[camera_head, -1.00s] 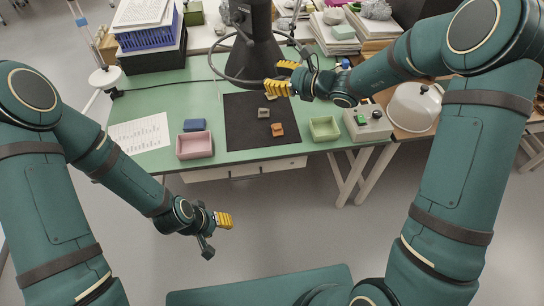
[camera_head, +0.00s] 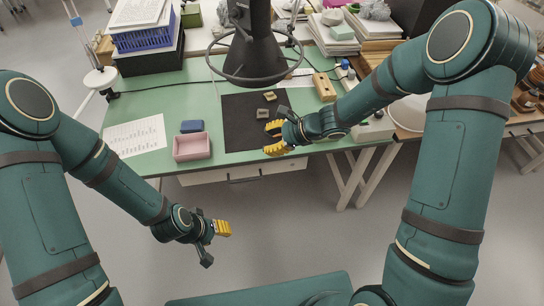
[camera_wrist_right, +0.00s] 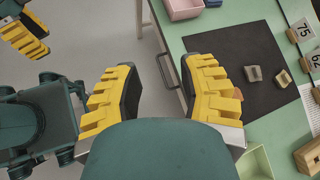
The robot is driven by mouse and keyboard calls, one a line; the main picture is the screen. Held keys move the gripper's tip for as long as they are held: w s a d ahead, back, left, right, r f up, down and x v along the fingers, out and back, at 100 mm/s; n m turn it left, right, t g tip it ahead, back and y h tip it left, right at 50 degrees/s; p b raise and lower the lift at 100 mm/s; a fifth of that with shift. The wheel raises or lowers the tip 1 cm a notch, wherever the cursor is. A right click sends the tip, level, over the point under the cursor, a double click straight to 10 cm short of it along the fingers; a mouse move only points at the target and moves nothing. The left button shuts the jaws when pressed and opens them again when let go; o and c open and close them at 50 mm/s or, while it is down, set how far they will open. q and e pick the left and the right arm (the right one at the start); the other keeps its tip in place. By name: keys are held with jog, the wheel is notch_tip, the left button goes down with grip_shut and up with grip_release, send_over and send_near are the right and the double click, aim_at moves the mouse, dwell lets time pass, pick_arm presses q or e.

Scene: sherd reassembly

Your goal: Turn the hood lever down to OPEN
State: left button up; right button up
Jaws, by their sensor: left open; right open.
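The dark hood (camera_head: 254,55) hangs over the back of the green bench, a cone with a wide ring (camera_head: 228,80) around its lower edge. A small dark part (camera_head: 240,14) shows on its neck; I cannot tell whether it is the lever or how it is set. My right gripper (camera_head: 271,139) is open and empty over the front of the dark mat, in front of and below the hood, apart from it. Its spread yellow fingers show in the right wrist view (camera_wrist_right: 160,95). My left gripper (camera_head: 212,240) is open and empty over the floor before the bench.
Two sherds (camera_head: 270,96) (camera_head: 263,113) lie on the dark mat (camera_head: 235,125). A pink tray (camera_head: 192,148) and a blue block (camera_head: 192,126) stand left of it. A wooden block (camera_head: 324,88) stands right. A green tray (camera_wrist_right: 256,163) and number cards (camera_wrist_right: 303,31) show in the wrist view.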

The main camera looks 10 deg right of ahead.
pick_arm(q)
jog(key=shift+a+f+b, duration=0.1)
jog(key=shift+f+b, duration=0.25)
jog(key=shift+f, duration=0.15)
pick_arm(e)
jog(key=shift+n+g+h, duration=0.4)
jog(key=shift+n+g, duration=0.2)
jog(key=shift+n, duration=0.1)
jog(key=shift+s+f, duration=0.65)
jog(key=shift+f, duration=0.3)
jog(key=shift+s+f, duration=0.65)
jog(key=shift+f, duration=0.3)
